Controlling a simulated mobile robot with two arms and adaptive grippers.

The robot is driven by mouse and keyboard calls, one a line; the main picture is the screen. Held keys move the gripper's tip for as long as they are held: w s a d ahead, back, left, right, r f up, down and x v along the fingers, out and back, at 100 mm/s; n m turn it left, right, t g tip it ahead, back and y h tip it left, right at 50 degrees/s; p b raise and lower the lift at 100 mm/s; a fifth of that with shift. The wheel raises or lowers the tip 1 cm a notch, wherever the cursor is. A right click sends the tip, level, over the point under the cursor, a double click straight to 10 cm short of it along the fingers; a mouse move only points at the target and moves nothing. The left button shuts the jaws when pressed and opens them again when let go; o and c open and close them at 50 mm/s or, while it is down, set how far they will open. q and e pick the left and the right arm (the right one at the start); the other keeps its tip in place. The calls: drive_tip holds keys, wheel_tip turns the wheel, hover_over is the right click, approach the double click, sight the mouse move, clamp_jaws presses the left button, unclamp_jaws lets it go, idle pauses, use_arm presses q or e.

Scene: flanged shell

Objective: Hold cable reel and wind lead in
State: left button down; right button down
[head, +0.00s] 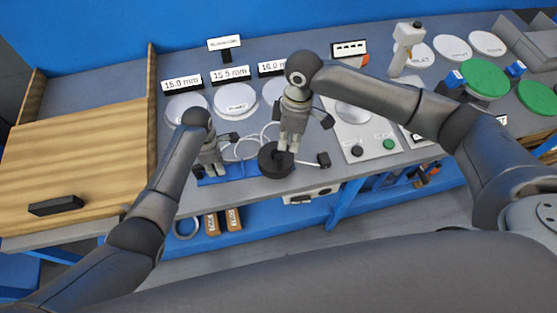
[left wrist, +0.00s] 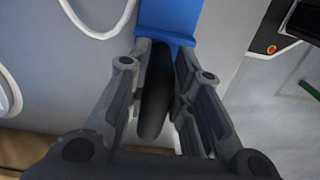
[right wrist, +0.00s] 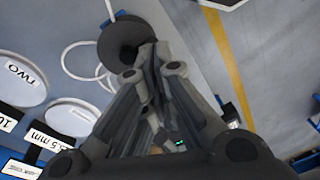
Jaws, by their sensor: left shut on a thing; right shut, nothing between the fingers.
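The cable reel shows as a dark round drum (head: 272,163) beside a blue plate (head: 237,172) near the bench's front edge. My left gripper (head: 213,174) is shut on a black grip (left wrist: 156,95) at the blue plate's end; they appear joined. A white lead (head: 243,147) lies in loose loops behind the reel; it also shows in the right wrist view (right wrist: 72,55). My right gripper (head: 285,148) is shut and empty, its fingertips at the drum (right wrist: 122,38). Whether they touch it I cannot tell. The gripper hides part of the drum.
A black block (head: 323,159), perhaps a plug, lies right of the drum. White discs (head: 187,107) with size signs stand behind. A panel with buttons (head: 372,147) is to the right. A wooden board (head: 75,160) with a black bar (head: 56,205) fills the left.

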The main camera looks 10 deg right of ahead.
sight(277, 157)
wheel_tip(277, 157, up, 4)
drive_tip(key=w+d+m+h, duration=0.1)
drive_tip(key=w+d+m, duration=0.1)
drive_tip(key=w, duration=0.1)
wheel_tip(277, 157, down, 6)
drive_tip(key=shift+s+a+f+t, duration=0.15)
drive_tip(key=shift+s+t, duration=0.05)
drive_tip(key=shift+t, duration=0.2)
drive_tip(key=shift+f, duration=0.1)
idle(1.1)
drive_tip(key=shift+f, duration=3)
